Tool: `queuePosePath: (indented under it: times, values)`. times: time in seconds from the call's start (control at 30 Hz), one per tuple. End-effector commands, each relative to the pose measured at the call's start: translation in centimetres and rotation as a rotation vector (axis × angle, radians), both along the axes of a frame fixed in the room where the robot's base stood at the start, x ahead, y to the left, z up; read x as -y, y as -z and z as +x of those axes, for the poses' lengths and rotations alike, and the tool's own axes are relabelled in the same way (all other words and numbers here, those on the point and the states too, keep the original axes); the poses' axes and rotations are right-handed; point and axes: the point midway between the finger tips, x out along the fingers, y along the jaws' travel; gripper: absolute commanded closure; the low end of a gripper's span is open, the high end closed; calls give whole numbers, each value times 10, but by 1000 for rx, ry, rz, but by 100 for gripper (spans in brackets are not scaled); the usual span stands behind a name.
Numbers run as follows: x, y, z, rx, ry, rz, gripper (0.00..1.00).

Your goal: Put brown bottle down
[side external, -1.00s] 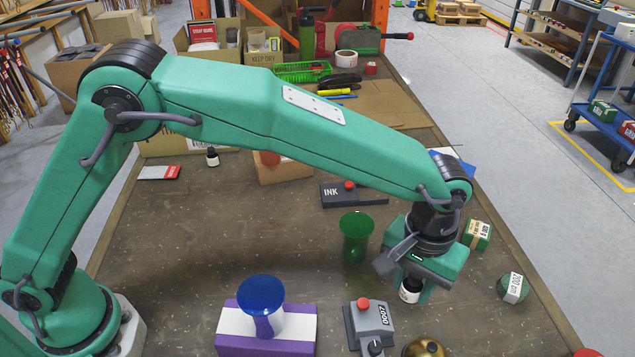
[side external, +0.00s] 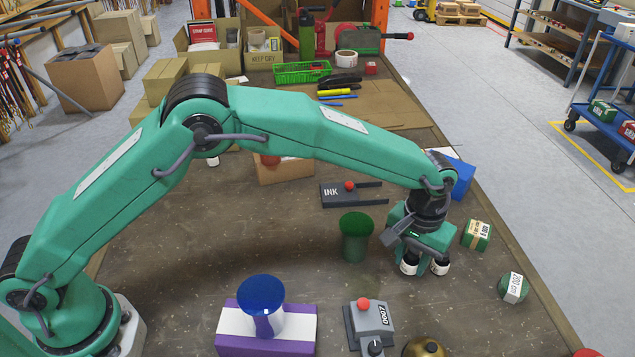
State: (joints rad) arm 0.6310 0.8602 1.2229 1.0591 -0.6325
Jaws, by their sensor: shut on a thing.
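My gripper (side external: 424,264) points down at the right side of the table, low over its surface. I cannot tell whether the held bottle touches the table or the second bottle.
A green flared object (side external: 356,238) stands left of the gripper. A green box (side external: 477,235) and a green ball (side external: 513,288) lie to the right. A grey device (side external: 369,322) and a brass dome (side external: 425,348) are nearer. A black INK holder (side external: 345,194) lies behind.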

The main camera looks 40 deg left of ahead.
Motion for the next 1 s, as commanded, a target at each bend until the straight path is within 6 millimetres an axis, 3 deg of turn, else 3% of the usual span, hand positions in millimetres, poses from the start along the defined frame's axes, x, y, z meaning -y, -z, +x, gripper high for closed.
queuePosePath:
  times: [0.37,0.87,0.9,1.0]
  values:
    - [0,36,-1,-2,0,2,92]
    - [0,42,-1,-1,0,1,92]
    - [0,42,-1,-1,0,1,61]
    - [0,42,-1,-1,0,1,47]
